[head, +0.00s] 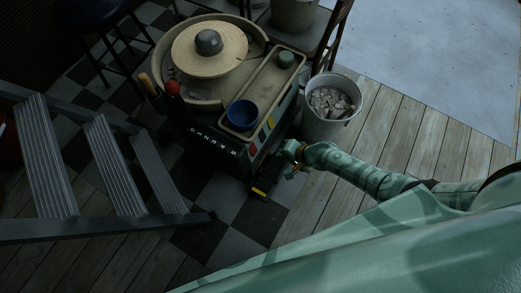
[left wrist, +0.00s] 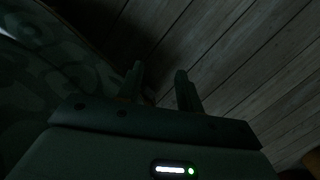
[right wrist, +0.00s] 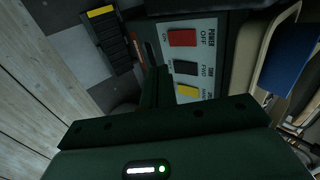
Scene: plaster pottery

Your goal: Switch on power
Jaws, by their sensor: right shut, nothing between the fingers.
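The pottery wheel (head: 208,45) stands at the upper middle of the head view, with a switch panel on its right side. In the right wrist view a red POWER rocker switch (right wrist: 183,38), marked OFF and ON, tops the panel (right wrist: 208,60). A black FWD switch (right wrist: 186,68) and a yellow switch (right wrist: 187,91) sit below it. My right gripper (head: 286,160) is shut and empty beside the panel. Its fingers (right wrist: 154,78) show left of the switches; contact cannot be told. My left gripper (left wrist: 159,70) is open and empty above wooden boards.
A black foot pedal (head: 265,186) with a yellow end lies on the floor by the wheel. A white bucket (head: 326,126) of rubble stands right of the wheel. A blue bowl (head: 243,114) sits in the wheel's tray. Metal steps (head: 105,160) stand at the left.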

